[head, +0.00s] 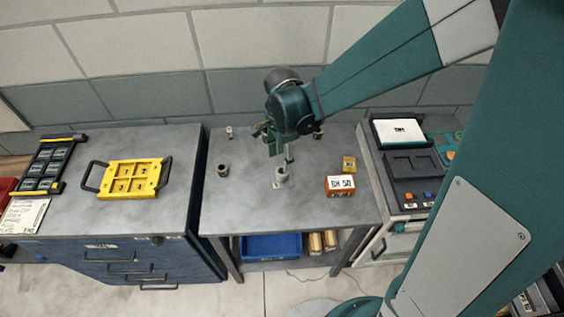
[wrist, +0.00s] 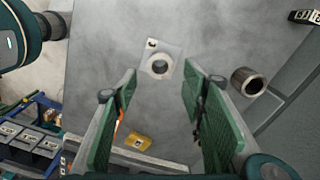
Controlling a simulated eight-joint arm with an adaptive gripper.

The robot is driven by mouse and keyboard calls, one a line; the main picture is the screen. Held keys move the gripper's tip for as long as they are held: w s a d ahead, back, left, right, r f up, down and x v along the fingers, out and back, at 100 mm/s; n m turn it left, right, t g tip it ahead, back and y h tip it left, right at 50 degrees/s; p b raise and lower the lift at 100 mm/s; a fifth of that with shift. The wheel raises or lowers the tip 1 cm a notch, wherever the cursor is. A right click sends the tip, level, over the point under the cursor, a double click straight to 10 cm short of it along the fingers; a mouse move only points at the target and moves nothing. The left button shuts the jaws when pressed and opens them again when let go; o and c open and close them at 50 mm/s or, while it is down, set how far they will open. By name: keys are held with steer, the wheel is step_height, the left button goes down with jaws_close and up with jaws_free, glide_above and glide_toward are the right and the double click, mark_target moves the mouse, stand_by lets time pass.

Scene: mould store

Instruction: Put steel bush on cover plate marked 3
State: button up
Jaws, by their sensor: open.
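A pale grey steel bush (head: 282,173) stands upright on the middle table. In the wrist view the bush (wrist: 160,66) is a ring with a dark hole, standing on a small pale square cover plate (wrist: 174,53). A dark mark lies at one corner of the plate, too small to read. The plate (head: 278,185) barely shows in the head view. My gripper (head: 281,152) is open and empty just above this bush, and its green fingers (wrist: 158,84) are spread on either side of it. A second, darker bush (head: 223,170) stands apart to the left; it also shows in the wrist view (wrist: 250,82).
An orange labelled box (head: 340,186) and a yellow block (head: 348,163) stand on the right of the table. Small parts (head: 229,132) stand at the back. A yellow tray (head: 133,161) lies on the left cabinet. The table front is mostly clear.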

steer(key=shift+r, duration=1.3)
steer(key=s+d+r+n+t, duration=0.7)
steer(key=s+d+r+n, duration=0.6)
steer(key=d+r, duration=0.5)
steer(key=shift+s+n, duration=0.3)
steer(key=shift+s, duration=0.3)
